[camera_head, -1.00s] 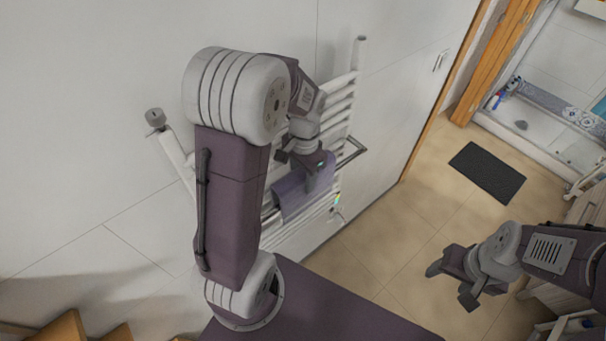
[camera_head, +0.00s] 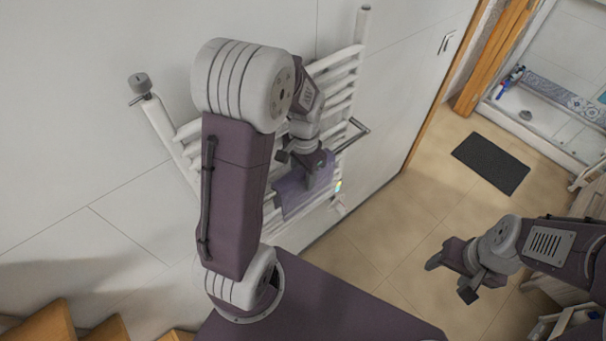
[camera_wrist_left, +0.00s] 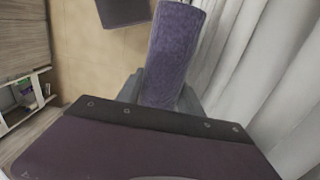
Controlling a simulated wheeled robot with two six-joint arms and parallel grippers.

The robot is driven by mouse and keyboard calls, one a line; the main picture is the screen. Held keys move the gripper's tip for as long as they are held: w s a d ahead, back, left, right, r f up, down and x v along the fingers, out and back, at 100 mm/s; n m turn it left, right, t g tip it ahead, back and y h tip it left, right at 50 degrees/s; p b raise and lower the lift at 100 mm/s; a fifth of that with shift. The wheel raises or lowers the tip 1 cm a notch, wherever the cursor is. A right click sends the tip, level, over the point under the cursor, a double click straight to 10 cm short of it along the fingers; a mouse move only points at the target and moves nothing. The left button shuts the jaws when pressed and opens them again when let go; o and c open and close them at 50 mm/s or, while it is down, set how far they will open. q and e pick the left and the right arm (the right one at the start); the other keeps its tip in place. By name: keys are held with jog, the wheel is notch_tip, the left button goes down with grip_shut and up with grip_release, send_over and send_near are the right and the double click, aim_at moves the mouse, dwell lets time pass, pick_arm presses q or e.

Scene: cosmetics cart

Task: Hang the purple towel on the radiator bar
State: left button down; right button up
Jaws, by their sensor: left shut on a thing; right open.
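The purple towel (camera_head: 297,193) is at the white radiator (camera_head: 343,84) on the wall in the head view. My left gripper (camera_head: 313,170) is shut on the towel in front of the lower part of the radiator. In the left wrist view the towel (camera_wrist_left: 170,55) stands out from between the fingers, with white radiator bars beside it on the right. The metal bar (camera_head: 352,137) sticks out from the radiator; my left gripper and the towel hide much of it, so I cannot tell whether the towel lies over it. My right gripper (camera_head: 452,275) is open and empty above the floor.
A dark mat (camera_head: 490,163) lies on the tiled floor by the shower (camera_head: 545,105). Wooden steps (camera_head: 45,325) are at the lower left. A cabinet (camera_head: 590,200) stands at the right edge. The floor between the radiator and my right gripper is clear.

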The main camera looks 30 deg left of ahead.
pick_arm(q)
jog(key=c, duration=0.7)
grip_release()
notch_tip(320, 180, up, 9)
jog(key=shift+w+d+r+b, duration=0.1)
jog(key=shift+b, duration=0.35)
